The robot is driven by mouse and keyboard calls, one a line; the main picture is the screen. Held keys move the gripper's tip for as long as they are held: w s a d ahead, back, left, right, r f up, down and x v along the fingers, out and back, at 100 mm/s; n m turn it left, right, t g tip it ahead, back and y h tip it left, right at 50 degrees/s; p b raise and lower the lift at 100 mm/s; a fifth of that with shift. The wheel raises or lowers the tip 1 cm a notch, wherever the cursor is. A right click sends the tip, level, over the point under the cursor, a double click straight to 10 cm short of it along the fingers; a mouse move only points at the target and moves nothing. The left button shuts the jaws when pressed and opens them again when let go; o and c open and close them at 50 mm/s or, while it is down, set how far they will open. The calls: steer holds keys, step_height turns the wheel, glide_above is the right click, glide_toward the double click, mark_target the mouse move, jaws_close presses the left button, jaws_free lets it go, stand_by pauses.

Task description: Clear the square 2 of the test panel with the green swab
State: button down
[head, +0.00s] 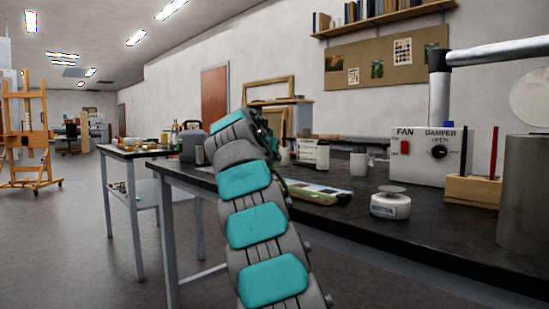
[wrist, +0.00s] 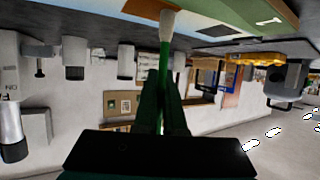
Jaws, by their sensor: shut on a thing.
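My gripper (wrist: 160,100) is shut on the green swab (wrist: 164,62), whose pale tip (wrist: 167,22) points away from the fingers. The wrist view is upside down. The tip overlaps the test panel (wrist: 235,10) in that view; I cannot tell whether it touches. The panel shows green and brown areas and a white mark, with pale parts beside it. In the head view the panel (head: 318,189) lies on the dark bench, just right of my arm. Which square is number 2 cannot be read. My gripper is hidden behind my arm in the head view.
A white round pot (head: 390,205) stands right of the panel on the bench (head: 420,235). Behind it are a white mug (head: 359,163) and a fan control box (head: 430,158). A wooden block with rods (head: 473,190) and a grey cylinder (head: 525,200) stand further right.

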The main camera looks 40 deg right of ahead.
steer(key=shift+s, duration=0.1)
steer(key=shift+s+d+f+b, duration=0.1)
steer(key=shift+s+d+b, duration=0.05)
steer(key=shift+s+b, duration=0.9)
steer(key=shift+w+r+p, duration=0.2)
steer(key=shift+w+p, duration=0.7)
steer(key=shift+p, duration=0.15)
steer(key=shift+w, duration=0.3)
steer(key=shift+f, duration=0.1)
steer(key=shift+s, duration=0.15)
